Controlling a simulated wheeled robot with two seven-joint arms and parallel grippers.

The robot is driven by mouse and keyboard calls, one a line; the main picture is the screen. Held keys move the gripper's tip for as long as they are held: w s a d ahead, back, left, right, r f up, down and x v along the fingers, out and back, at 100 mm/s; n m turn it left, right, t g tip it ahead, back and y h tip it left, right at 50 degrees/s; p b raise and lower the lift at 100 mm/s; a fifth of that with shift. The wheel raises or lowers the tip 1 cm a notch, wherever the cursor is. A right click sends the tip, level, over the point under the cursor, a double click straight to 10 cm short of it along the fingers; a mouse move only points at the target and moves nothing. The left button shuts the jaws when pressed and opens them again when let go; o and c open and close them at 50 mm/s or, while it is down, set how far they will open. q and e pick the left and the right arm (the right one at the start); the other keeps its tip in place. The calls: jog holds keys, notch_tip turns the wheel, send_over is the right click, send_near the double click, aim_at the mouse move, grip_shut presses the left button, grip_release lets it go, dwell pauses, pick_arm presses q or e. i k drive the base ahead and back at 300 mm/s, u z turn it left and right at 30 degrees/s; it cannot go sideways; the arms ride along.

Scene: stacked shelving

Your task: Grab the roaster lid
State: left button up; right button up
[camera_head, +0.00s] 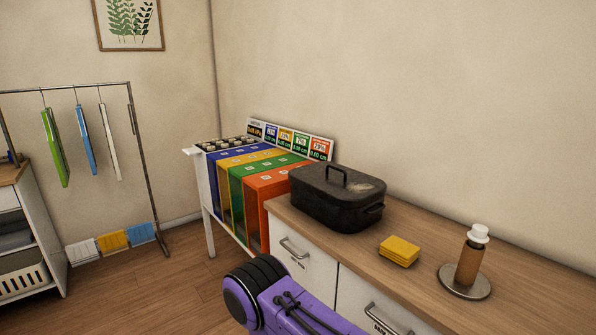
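A dark, worn roaster (328,211) stands on the wooden counter at the back left end, near the wall. Its dark roaster lid (352,186) sits on top and carries a raised loop handle (337,174). A side handle shows at the roaster's right end. A purple and black arm part of mine comes in at the bottom middle, in front of the counter drawers and apart from the roaster. Neither of my gripper's fingertips shows in this view.
A yellow sponge-like stack (399,251) and a brown cylinder with a white top on a round metal base (467,265) stand on the counter (541,292). A colourful bin display (247,179) adjoins the counter's left end. A hanging rack (140,165) stands left, with open floor between.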

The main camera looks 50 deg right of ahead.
aim_at(340, 185)
jog(key=i, duration=1.85)
jog(key=z, duration=1.6)
